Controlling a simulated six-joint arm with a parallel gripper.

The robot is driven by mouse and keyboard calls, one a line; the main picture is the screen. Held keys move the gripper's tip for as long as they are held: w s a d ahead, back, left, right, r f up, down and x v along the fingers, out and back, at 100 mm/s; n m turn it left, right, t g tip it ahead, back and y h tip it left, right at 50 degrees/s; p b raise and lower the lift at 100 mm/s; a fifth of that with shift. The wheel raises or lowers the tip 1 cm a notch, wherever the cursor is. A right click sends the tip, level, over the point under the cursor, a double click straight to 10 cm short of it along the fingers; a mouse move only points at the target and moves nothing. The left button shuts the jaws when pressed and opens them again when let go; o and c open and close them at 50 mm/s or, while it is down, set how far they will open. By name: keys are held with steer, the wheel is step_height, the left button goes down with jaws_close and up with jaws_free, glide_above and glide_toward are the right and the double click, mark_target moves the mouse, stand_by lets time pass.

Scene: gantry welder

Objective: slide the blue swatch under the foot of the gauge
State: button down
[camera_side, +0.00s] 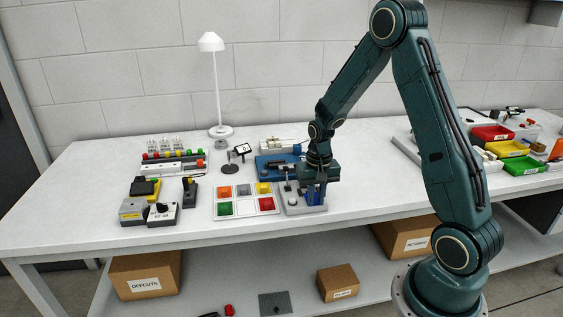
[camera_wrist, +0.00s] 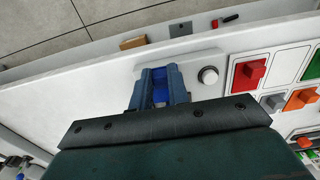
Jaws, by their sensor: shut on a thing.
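My gripper (camera_side: 314,197) is shut on a bright blue piece, the blue swatch (camera_wrist: 160,84), of which only a small part shows between the fingers. The gripper is low over the right end of a pale grey block (camera_side: 293,210). A round silver knob (camera_wrist: 208,75) sits on this block, beside the fingers. I cannot tell whether the swatch touches the block. A small display on a dark stand (camera_side: 242,149), possibly the gauge, stands further back on the left. I cannot make out the gauge's foot for sure.
A white tray (camera_side: 240,212) with orange, grey, yellow, green and red swatches lies left of the block; one cell looks empty. A blue fixture (camera_side: 266,166) is behind. Black and yellow devices (camera_side: 145,190) stand left. The table's front is clear.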

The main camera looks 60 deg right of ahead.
steer(key=shift+w+d, duration=1.05)
steer(key=shift+w, duration=0.05)
stand_by(0.9)
stand_by(0.3)
steer(key=c, duration=1.3)
jaws_free()
step_height(320, 180, up, 14)
steer(key=shift+f, duration=0.1)
